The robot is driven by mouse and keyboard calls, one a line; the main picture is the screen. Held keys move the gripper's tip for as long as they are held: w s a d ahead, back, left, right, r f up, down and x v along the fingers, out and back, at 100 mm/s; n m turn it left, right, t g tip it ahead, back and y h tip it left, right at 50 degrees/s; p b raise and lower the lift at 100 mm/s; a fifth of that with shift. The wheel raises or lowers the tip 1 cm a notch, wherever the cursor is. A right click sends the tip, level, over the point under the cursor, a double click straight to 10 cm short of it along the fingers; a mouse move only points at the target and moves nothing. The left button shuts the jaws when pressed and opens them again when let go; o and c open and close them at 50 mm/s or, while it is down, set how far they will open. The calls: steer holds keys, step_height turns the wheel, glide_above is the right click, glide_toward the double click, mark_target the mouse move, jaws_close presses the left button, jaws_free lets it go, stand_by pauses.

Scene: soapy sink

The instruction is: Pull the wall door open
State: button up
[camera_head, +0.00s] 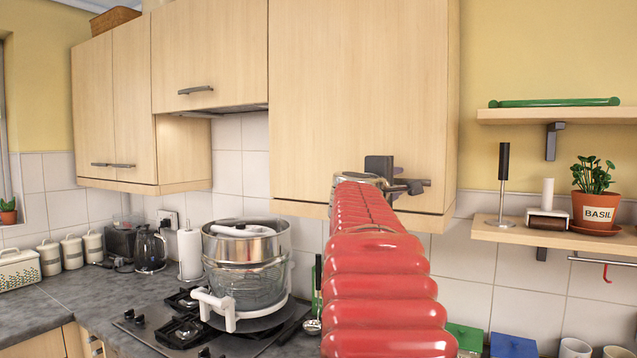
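A pale wood wall door (350,85) fills the upper middle and looks closed. Its short dark handle (422,183) is low on the door, right of centre. My red ribbed arm reaches up from the bottom, and my dark gripper (396,184) is at the door's lower part, overlapping the left part of the handle. My arm hides part of the gripper, so I cannot tell whether its fingers are closed around the handle or just beside it.
More closed wall doors (112,105) hang to the left. To the right, a shelf (560,232) holds a basil pot (596,205), under an upper shelf (560,115). Open space lies in front of the door.

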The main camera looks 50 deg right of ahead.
steer(key=shift+d, duration=0.3)
steer(key=shift+c, duration=0.4)
jaws_close()
steer(key=shift+a+f, duration=0.1)
